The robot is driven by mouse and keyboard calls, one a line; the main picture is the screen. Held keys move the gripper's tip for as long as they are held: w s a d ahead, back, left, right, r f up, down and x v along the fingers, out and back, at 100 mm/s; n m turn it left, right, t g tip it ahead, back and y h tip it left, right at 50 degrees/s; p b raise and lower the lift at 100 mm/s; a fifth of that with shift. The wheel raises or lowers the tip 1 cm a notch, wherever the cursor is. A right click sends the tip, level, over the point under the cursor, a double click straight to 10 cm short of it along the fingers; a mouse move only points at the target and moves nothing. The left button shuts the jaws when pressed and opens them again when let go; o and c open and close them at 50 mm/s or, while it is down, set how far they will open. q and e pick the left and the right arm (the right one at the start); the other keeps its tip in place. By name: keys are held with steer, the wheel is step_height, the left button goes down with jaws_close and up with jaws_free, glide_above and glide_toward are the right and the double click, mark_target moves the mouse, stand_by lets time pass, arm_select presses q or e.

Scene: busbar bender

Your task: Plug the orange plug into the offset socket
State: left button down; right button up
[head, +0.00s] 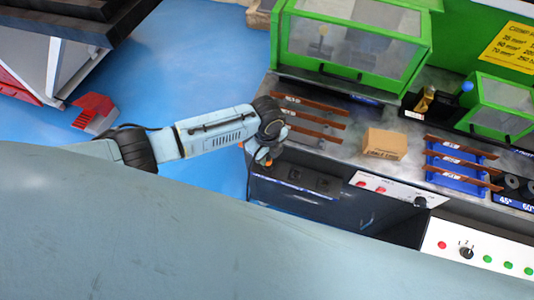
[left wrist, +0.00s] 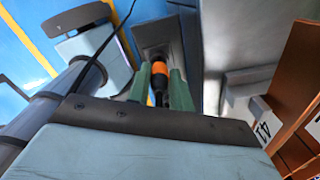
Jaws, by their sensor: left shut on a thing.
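In the left wrist view, the orange plug (left wrist: 158,68) shows as an orange band with a dark body. My left gripper (left wrist: 160,80) is shut on it, one green finger on each side. Beyond the plug is a dark rectangular plate (left wrist: 153,32); whether the plug touches it or enters it I cannot tell. In the head view, my left gripper (head: 264,154) is at the front left corner of the bench, with a little orange at its tip. Two dark sockets (head: 295,175) (head: 323,184) sit on the bench's front face, right of the gripper. Their labels are unreadable.
Copper-coloured bars (head: 310,121) and a cardboard box (head: 385,144) lie on the bench top. Green guarded machines (head: 350,38) stand behind. A panel with red buttons (head: 372,187) is right of the sockets. A black cable (left wrist: 112,42) crosses the left wrist view. Blue floor (head: 200,60) is open left.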

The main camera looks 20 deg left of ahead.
steer(key=shift+r+p, duration=0.3)
stand_by(2.3)
steer(key=shift+r, duration=0.3)
steer(key=shift+r+p, duration=0.35)
steer(key=shift+p, duration=0.3)
stand_by(2.0)
steer(key=shift+r, duration=0.3)
steer(key=shift+r+p, duration=0.35)
steer(key=shift+p, duration=0.25)
stand_by(1.1)
steer(key=shift+f, duration=0.2)
